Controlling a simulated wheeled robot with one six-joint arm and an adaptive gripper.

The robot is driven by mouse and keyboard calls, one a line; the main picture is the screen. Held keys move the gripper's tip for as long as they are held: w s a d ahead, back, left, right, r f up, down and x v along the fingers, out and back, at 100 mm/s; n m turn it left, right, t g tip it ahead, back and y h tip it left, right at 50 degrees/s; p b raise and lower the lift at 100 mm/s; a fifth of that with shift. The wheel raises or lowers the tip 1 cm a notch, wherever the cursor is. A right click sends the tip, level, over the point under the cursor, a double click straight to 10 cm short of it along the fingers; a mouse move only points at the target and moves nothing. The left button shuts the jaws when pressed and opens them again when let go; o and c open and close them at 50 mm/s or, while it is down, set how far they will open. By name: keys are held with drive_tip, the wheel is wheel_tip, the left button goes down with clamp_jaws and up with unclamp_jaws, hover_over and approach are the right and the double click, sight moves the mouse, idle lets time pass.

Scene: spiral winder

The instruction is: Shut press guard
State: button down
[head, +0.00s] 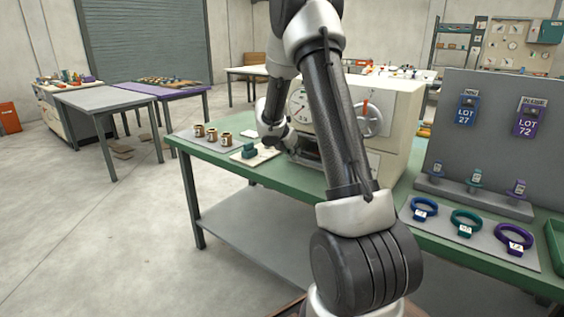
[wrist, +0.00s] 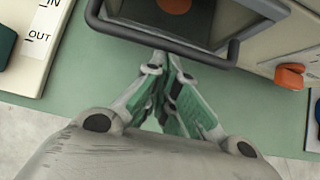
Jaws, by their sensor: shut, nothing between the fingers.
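The cream press (head: 390,115) stands on the green bench, with a round gauge and a handwheel on its front; my arm covers part of it. Its guard appears as a dark bar frame (wrist: 190,50) at the top of the wrist view, with an orange-brown disc (wrist: 174,5) seen inside it. In the head view the dark opening (head: 309,150) low on the press is partly hidden. My gripper (wrist: 170,65) is shut and empty, its tips at the frame's lower bar; I cannot tell whether they touch it. In the head view its fingers are mostly hidden near the opening.
A white IN/OUT card (wrist: 40,35) lies left of the press, with a teal block (head: 249,150) on it. Several brass bushings (head: 212,134) stand farther left. An orange knob (wrist: 290,76) sticks out at right. Coloured rings (head: 466,222) lie on a grey tray at right.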

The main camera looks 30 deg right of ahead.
drive_tip(key=a+f+v, duration=0.1)
drive_tip(key=v, duration=1.1)
drive_tip(key=shift+s, duration=0.35)
